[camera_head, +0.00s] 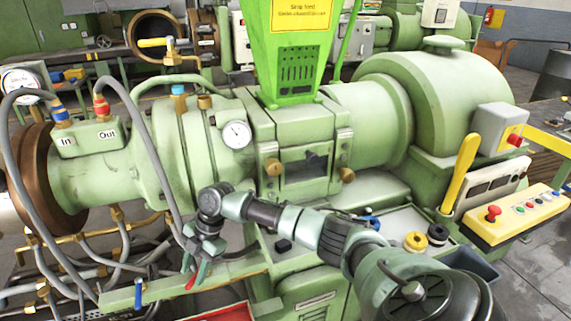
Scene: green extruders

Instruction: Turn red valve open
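A red valve handle (191,282) shows at the lower left, at the green ledge in front of the extruder. My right gripper (194,264) comes in from the lower right and points down, with its fingertips right above or at the red handle. The fingers partly cover the handle's upper end. I cannot tell whether they touch it or how far apart they stand. My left gripper is not in view.
A blue valve handle (138,293) stands left on the same ledge (232,279). Grey hoses (157,165) hang close left of my gripper. The green extruder barrel (105,170) is behind; a red tray (225,313) lies below.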

